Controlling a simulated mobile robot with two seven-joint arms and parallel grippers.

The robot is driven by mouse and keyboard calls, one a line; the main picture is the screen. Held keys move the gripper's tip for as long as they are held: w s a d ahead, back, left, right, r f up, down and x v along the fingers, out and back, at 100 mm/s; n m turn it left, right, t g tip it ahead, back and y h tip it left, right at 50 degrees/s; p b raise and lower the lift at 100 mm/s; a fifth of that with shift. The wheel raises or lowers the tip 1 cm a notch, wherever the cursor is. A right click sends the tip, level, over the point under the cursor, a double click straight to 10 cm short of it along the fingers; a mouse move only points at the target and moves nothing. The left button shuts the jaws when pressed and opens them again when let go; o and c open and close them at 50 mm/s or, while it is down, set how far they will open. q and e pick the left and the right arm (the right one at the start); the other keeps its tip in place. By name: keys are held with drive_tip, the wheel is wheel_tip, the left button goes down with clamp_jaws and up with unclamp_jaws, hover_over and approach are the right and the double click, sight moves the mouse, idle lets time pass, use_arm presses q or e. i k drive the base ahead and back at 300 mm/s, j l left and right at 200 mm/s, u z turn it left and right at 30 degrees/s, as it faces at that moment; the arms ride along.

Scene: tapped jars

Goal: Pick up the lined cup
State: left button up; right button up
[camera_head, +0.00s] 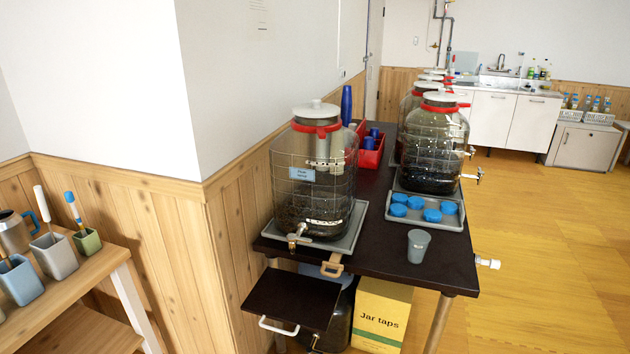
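A small grey cup (418,246) stands upright near the front right edge of the dark table (385,270). It is the only loose cup on this table top; any lines on it are too small to make out. It stands apart from the things around it. Neither of my grippers shows in the head view.
A large glass jar (312,175) with a tap stands on a tray left of the cup. Behind the cup, a tray (452,222) holds several blue lids, with another jar (433,145) beyond. A low dark board (291,298) juts out in front. Open floor (550,240) lies right.

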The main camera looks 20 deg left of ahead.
sight(419, 240)
drive_tip(key=u, duration=0.4)
drive_tip(key=i+l+u, duration=0.2)
drive_tip(key=l, duration=0.15)
drive_tip(key=i+l+u, duration=0.2)
drive_tip(key=l+u, duration=0.2)
drive_tip(key=l, duration=0.25)
drive_tip(key=i+l+u, duration=0.1)
drive_tip(key=l, duration=0.45)
drive_tip(key=i+l+u, duration=0.15)
drive_tip(key=l, duration=0.4)
drive_tip(key=i+l, duration=0.1)
drive_tip(key=l, duration=1.05)
drive_tip(key=i+l, duration=0.15)
drive_tip(key=l, duration=0.4)
